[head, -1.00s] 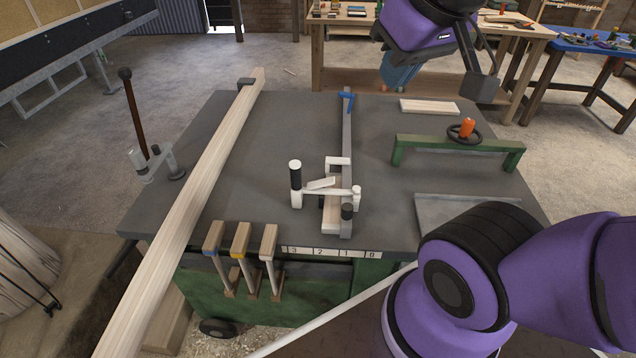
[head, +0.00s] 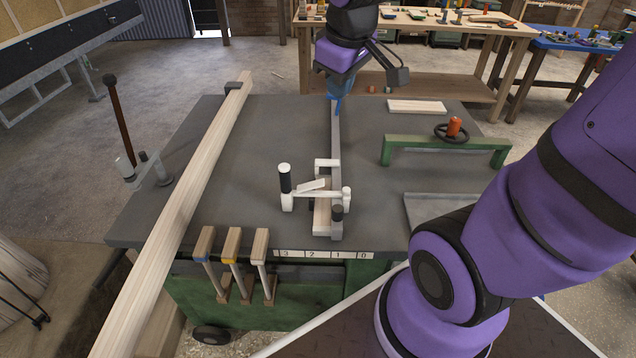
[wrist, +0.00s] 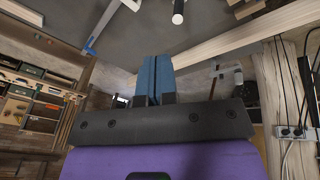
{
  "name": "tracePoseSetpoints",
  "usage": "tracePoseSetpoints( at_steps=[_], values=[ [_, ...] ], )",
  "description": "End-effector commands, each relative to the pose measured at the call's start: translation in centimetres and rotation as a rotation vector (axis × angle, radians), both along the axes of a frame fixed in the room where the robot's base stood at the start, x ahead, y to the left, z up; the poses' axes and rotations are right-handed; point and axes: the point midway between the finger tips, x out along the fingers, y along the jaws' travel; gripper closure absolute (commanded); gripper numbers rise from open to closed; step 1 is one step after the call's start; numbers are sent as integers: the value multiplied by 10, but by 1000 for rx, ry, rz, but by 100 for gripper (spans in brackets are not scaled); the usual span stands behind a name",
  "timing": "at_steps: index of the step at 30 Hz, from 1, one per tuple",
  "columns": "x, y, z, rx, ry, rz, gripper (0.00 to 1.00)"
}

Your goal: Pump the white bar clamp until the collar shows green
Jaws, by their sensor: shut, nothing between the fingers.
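The white bar clamp (head: 318,188) lies on the grey bench top, with an upright black-gripped handle (head: 285,180) at its left and a wood piece in its jaws. Its grey bar (head: 335,135) runs away to a blue end piece (head: 333,103). A dark knob (head: 337,213) is at the near end; I cannot make out a green collar. My gripper (head: 338,88) is over the far edge of the bench by the blue end, well away from the handle. In the wrist view its blue fingers (wrist: 155,78) are together and empty; the handle (wrist: 178,12) shows beyond them.
A long timber (head: 190,190) lies along the left of the bench. A green rail with an orange-topped wheel (head: 454,127) and a light board (head: 417,107) are at the right. A lever (head: 118,115) stands at left.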

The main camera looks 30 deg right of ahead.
Motion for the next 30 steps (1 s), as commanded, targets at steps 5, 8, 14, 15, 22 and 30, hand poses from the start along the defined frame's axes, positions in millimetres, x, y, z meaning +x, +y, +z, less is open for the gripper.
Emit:
tracePoseSetpoints(
  at_steps=[5, 8, 14, 15, 22, 30],
  values=[
    [27, -9, -31, -22, 57, 90, 100],
    [41, -14, -49, -30, 83, 142, 100],
    [65, -23, -88, -34, 133, 250, 100],
    [69, -25, -96, -33, 143, 270, 100],
    [90, -35, -146, -15, 188, 393, 100],
    [106, -42, -206, 23, 220, 531, 100]
  ],
)
